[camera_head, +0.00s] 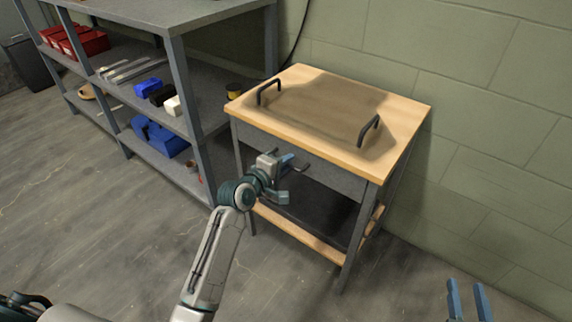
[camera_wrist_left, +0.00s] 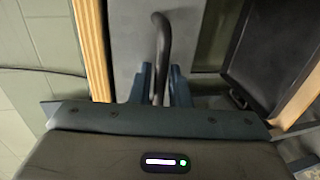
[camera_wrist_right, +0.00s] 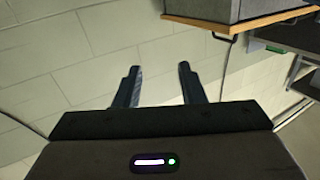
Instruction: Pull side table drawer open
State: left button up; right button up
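The side table has a light wooden top (camera_head: 330,105) and a grey drawer front (camera_head: 335,177) below its front edge. The drawer front looks about flush with the table frame. Its dark bar handle (camera_wrist_left: 163,35) shows in the left wrist view, running between the fingers of my left gripper (camera_wrist_left: 160,78). The fingers sit close against both sides of the handle and look shut on it. In the head view my left gripper (camera_head: 291,168) is at the drawer front and hides part of it. My right gripper (camera_head: 467,287) is open and empty, low at the right; its spread fingers show in the right wrist view (camera_wrist_right: 158,82).
A dark lower shelf (camera_head: 315,212) lies under the drawer. A grey shelving unit (camera_head: 185,80) with red bins (camera_head: 85,43) and a blue case (camera_head: 160,138) stands left. Floor in front is clear.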

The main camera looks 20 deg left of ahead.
pick_arm(q)
grip_shut()
